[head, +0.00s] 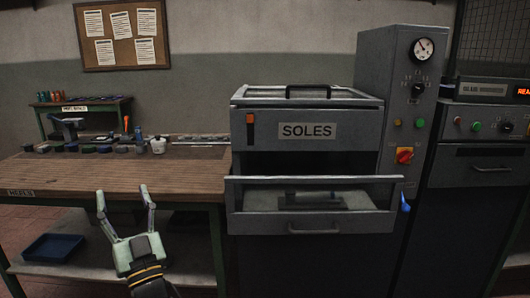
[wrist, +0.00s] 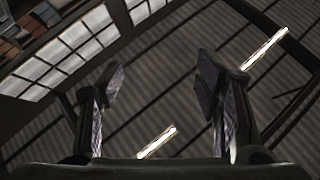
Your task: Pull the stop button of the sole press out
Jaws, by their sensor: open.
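The sole press (head: 306,160) is a grey machine labelled SOLES, right of centre in the head view. Its control column (head: 385,75) on the right carries a gauge, a knob and small coloured buttons. A red control on a yellow plate (head: 405,156) sits low on the column's front; I cannot tell from here whether it is pushed in or out. My gripper (head: 122,193) is open and empty, pointing up in front of the bench, well left of the press. Its two fingers also show apart in the wrist view (wrist: 155,85), with only roof and windows beyond.
A wooden bench (head: 120,176) with small tools and pots stands left of the press. Another machine (head: 485,160) with similar buttons stands at far right.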

